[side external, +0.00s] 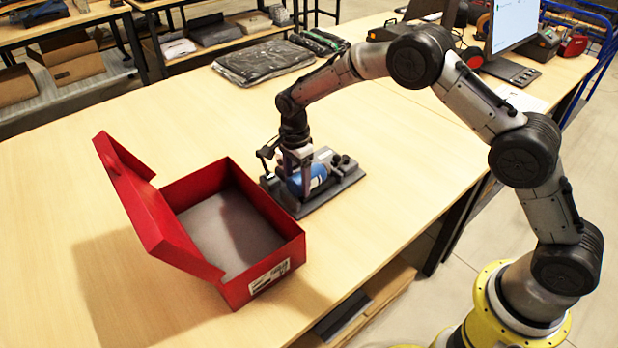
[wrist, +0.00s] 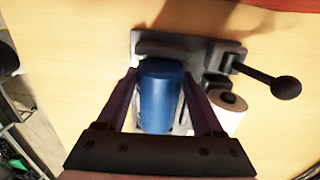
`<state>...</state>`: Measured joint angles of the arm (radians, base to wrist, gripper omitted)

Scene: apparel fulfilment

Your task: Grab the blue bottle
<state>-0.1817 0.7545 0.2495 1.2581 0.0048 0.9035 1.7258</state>
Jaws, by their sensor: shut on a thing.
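The blue bottle (side external: 308,181) lies on its side on a dark grey device with a flat base (side external: 337,190). In the wrist view the blue bottle (wrist: 161,98) sits between the two fingers of my gripper (wrist: 160,95). In the side view my gripper (side external: 297,168) points down over the bottle, shut on it. A white part with a dark centre (wrist: 228,108) shows beside the bottle in the wrist view. The gripper hides part of the bottle in the side view.
An open red box (side external: 285,262) with a raised lid and grey inside stands just left of the device. Dark bagged garments (side external: 262,62) lie at the back. A monitor (side external: 516,22) and keyboard (side external: 510,70) are back right. The front left tabletop is clear.

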